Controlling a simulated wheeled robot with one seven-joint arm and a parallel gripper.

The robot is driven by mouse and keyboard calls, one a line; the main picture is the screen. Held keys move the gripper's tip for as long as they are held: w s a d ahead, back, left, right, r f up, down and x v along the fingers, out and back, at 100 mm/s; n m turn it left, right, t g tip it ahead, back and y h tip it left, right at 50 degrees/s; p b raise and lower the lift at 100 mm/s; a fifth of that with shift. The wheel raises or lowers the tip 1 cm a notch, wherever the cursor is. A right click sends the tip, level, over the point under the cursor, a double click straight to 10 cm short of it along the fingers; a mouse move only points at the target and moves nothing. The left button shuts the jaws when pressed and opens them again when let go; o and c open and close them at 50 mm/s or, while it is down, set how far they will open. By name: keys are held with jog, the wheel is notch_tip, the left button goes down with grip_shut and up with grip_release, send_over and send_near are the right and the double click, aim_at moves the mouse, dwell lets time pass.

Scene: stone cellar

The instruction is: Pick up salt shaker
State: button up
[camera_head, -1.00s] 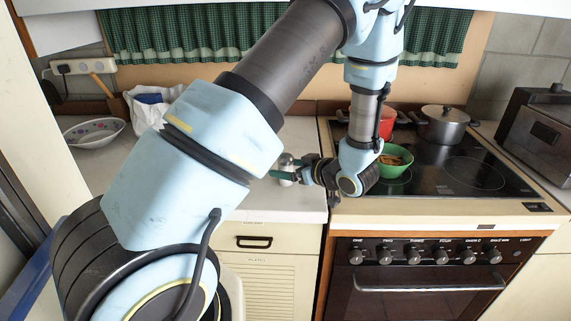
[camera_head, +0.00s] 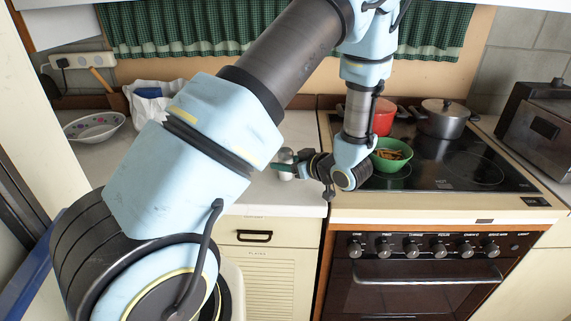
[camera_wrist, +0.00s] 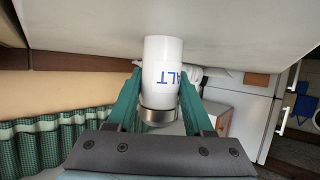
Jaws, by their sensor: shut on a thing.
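The salt shaker (camera_wrist: 162,68) is a white cylinder with blue lettering and a metallic cap. In the wrist view it sits between the green fingers of my gripper (camera_wrist: 160,100), which are shut on it from both sides. In the head view, my gripper (camera_head: 285,166) is low over the counter left of the stove. Only small parts of the shaker show there, around the fingers. The shaker's base points toward the pale counter surface in the wrist view. I cannot tell whether it touches the counter.
The white counter (camera_head: 300,130) is mostly clear around the gripper. A green bowl of food (camera_head: 392,163), a red pot (camera_head: 384,118) and a grey pot (camera_head: 442,125) stand on the stove (camera_head: 470,170). A patterned bowl (camera_head: 94,128) and a white bag (camera_head: 150,105) are at left.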

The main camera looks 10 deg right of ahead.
grip_shut()
jog(key=shift+r, duration=0.15)
